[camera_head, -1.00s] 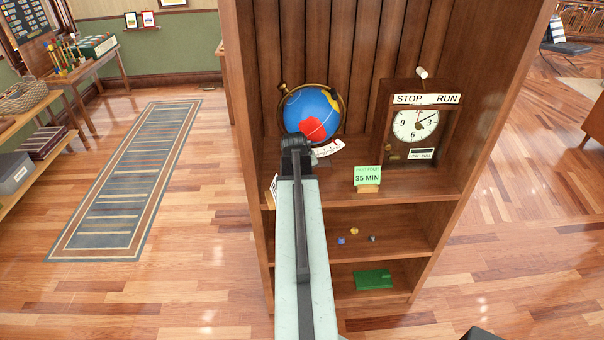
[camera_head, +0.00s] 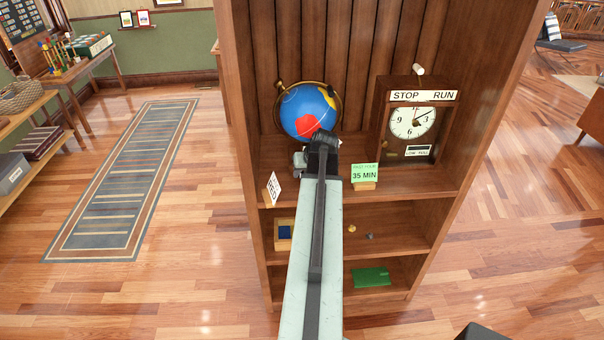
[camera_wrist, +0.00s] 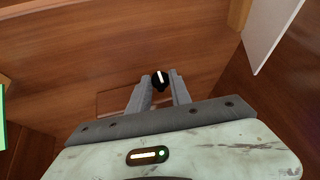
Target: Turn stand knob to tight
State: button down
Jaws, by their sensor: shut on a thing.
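The knob (camera_wrist: 160,81) is round and black with a white pointer line, seen between my fingertips in the wrist view. My gripper (camera_wrist: 159,82) is shut on it; the pointer stands nearly upright in that picture, tilted slightly. In the head view my gripper (camera_head: 322,140) is in front of the blue globe (camera_head: 306,103) on the upper shelf, and it hides the knob. A small grey part (camera_head: 299,159) shows just left of my gripper. No tight marking is readable in either view.
A white sign (camera_head: 273,189) stands at the shelf's left front; it also shows in the wrist view (camera_wrist: 268,28). A green "35 MIN" card (camera_head: 364,174) stands close right of my arm. A STOP/RUN clock (camera_head: 411,122) is farther right. Lower shelves hold small items.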

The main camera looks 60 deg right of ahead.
jog(key=c, duration=1.5)
grip_release()
jog(key=shift+r, duration=0.1)
jog(key=p+v, duration=0.6)
jog(key=v, duration=0.1)
jog(key=shift+s+a+r+p, duration=0.15)
jog(key=shift+s+r+p, duration=0.1)
jog(key=shift+p, duration=0.1)
